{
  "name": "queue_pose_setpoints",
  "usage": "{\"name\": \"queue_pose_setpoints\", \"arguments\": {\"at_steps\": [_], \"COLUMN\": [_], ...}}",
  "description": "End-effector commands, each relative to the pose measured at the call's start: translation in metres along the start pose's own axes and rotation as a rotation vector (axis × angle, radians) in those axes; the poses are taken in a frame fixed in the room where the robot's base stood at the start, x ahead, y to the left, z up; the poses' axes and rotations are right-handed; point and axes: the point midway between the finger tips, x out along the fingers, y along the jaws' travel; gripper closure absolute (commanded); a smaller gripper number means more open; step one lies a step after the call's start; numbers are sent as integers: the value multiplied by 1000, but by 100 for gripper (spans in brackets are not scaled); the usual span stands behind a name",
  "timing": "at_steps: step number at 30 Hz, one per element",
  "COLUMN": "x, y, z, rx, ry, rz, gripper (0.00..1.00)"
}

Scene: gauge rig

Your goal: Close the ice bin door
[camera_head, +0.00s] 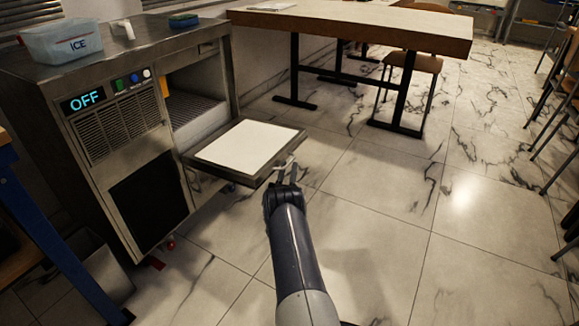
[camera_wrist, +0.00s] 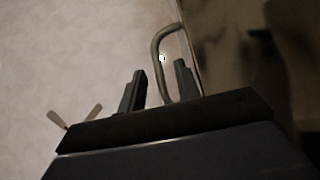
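The ice bin door (camera_head: 250,147) is hinged down and lies open, roughly level, in front of the ice machine (camera_head: 115,120). Its inner side is a white panel facing up. A metal handle (camera_wrist: 155,48) is at the door's outer edge. My gripper (camera_head: 284,178) is at that edge, at the door's front right corner. In the wrist view my gripper (camera_wrist: 160,68) has its two fingers apart, with the handle bar between them. A gap shows on each side of the bar.
An ice tub (camera_head: 65,41), a white scoop-like item (camera_head: 122,30) and a sponge (camera_head: 183,20) sit on the machine's top. A blue-legged bench (camera_head: 55,245) is at left. Tiled floor (camera_head: 385,190) to the right is clear.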

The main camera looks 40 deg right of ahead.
Motion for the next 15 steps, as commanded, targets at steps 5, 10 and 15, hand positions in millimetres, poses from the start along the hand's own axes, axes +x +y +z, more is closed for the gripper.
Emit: {"name": "queue_pose_setpoints", "arguments": {"at_steps": [5, 10, 15], "x": [20, 26, 26], "y": [0, 0, 0], "z": [1, 0, 0], "rx": [-1, -1, -1], "ry": [1, 0, 0], "rz": [2, 1, 0], "gripper": [68, 68, 68]}}
